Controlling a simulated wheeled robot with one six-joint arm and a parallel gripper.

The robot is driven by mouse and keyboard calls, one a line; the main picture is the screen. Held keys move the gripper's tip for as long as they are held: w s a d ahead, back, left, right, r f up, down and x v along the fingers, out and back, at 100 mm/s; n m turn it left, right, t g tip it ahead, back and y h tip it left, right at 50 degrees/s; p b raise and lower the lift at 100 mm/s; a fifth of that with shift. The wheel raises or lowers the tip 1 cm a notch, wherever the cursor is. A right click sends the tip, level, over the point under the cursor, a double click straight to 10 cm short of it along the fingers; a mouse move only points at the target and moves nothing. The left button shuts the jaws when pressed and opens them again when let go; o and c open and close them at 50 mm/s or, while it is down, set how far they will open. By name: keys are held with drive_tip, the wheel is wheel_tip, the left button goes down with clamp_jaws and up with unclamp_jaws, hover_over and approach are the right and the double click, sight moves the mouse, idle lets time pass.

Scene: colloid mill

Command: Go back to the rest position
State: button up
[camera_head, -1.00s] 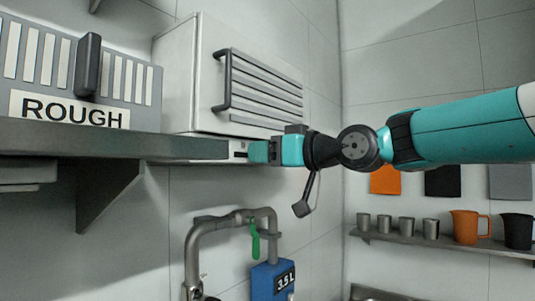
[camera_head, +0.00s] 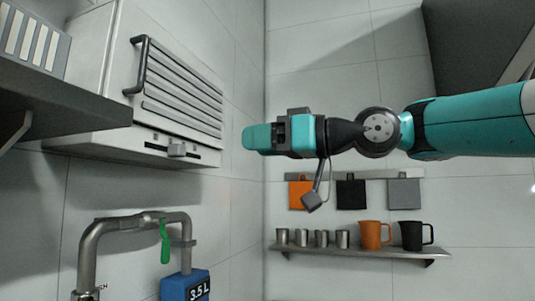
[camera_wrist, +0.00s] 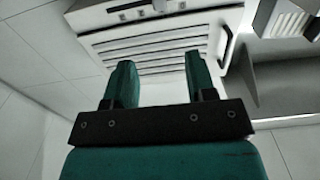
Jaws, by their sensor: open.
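My gripper (camera_head: 256,137) is in mid-air, right of the louvred white cabinet (camera_head: 115,60), with clear space between them. In the wrist view my gripper (camera_wrist: 160,75) shows two teal fingers spread apart with nothing between them. The cabinet (camera_wrist: 150,50) with its slats and dark handle lies beyond the fingers. A small grey slider (camera_head: 177,150) sits in a dark slot on the cabinet's lower front; it also shows in the wrist view (camera_wrist: 180,6). My arm reaches in from the right edge of the head view.
A grey shelf (camera_head: 60,105) juts in at left. Below are a bent metal pipe (camera_head: 130,222), a green lever (camera_head: 165,242) and a blue 3.5 L container (camera_head: 185,287). A wall shelf (camera_head: 350,250) holds metal cups, an orange jug (camera_head: 372,235) and a black jug (camera_head: 412,236).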

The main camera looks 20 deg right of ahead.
drive_tip(key=shift+s+d, duration=0.35)
idle(0.3)
drive_tip(key=s+a+f+m+g+h, duration=0.1)
drive_tip(key=s+a+f+g+h, duration=0.1)
drive_tip(key=f, duration=0.8)
drive_tip(key=s+a+f+m+g+h, duration=0.2)
drive_tip(key=s+f+h, duration=0.1)
drive_tip(key=f, duration=0.7)
drive_tip(key=s+d+f+g+h, duration=0.3)
drive_tip(key=s+f+g+h, duration=0.2)
drive_tip(key=s+f, duration=1)
wheel_tip(320, 180, down, 3)
drive_tip(key=shift+s+d+f+g, duration=0.15)
drive_tip(key=shift+s+g, duration=0.25)
drive_tip(key=shift+g, duration=0.6)
drive_tip(key=shift+c, duration=0.8)
